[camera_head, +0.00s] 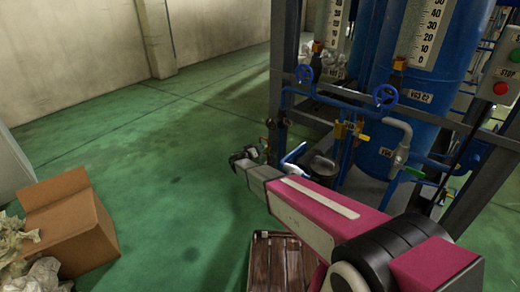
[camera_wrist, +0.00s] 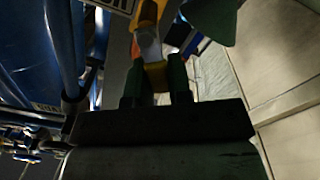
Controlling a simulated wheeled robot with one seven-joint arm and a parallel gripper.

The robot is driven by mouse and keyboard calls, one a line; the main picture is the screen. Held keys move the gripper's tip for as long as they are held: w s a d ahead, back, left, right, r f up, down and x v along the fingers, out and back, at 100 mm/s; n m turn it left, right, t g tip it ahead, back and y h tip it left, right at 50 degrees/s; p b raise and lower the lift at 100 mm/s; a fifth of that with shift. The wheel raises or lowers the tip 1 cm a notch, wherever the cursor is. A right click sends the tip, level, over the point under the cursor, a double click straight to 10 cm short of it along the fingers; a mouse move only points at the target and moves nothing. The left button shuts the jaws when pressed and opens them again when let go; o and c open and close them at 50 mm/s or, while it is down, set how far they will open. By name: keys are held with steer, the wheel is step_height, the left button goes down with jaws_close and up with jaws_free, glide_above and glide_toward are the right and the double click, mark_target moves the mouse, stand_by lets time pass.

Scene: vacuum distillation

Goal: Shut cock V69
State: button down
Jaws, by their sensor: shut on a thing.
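In the wrist view, my gripper (camera_wrist: 155,88) has its two dark fingers shut on a yellow lever (camera_wrist: 156,72). The lever joins a pale metal stem above the fingers, with more yellow beyond it. A white label is cut off at the top edge, so I cannot read whether this is V69. In the head view, my arm reaches from the lower right to my gripper (camera_head: 242,157), beside the left post of the frame. The held lever cannot be made out clearly there.
Blue tanks (camera_head: 418,85) stand in a dark metal frame (camera_head: 284,70) with pipes, blue handwheels (camera_head: 386,96) and a green-handled valve (camera_head: 414,172). A cardboard box (camera_head: 70,222) is at lower left and a brown slatted crate (camera_head: 277,262) below my arm.

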steer(key=shift+w+a+f+n, duration=0.15)
steer(key=shift+a+f+n, duration=0.15)
steer(key=shift+n, duration=0.85)
steer(key=shift+w+a+f+n, duration=0.15)
steer(key=shift+f+n, duration=0.3)
steer(key=shift+n, duration=0.65)
steer(key=shift+w+a+f+n, duration=0.15)
steer(key=shift+a+f+n, duration=0.15)
steer(key=shift+n, duration=0.85)
steer(key=shift+f, duration=0.1)
steer(key=c, duration=1)
jaws_free()
steer(key=shift+c, duration=0.2)
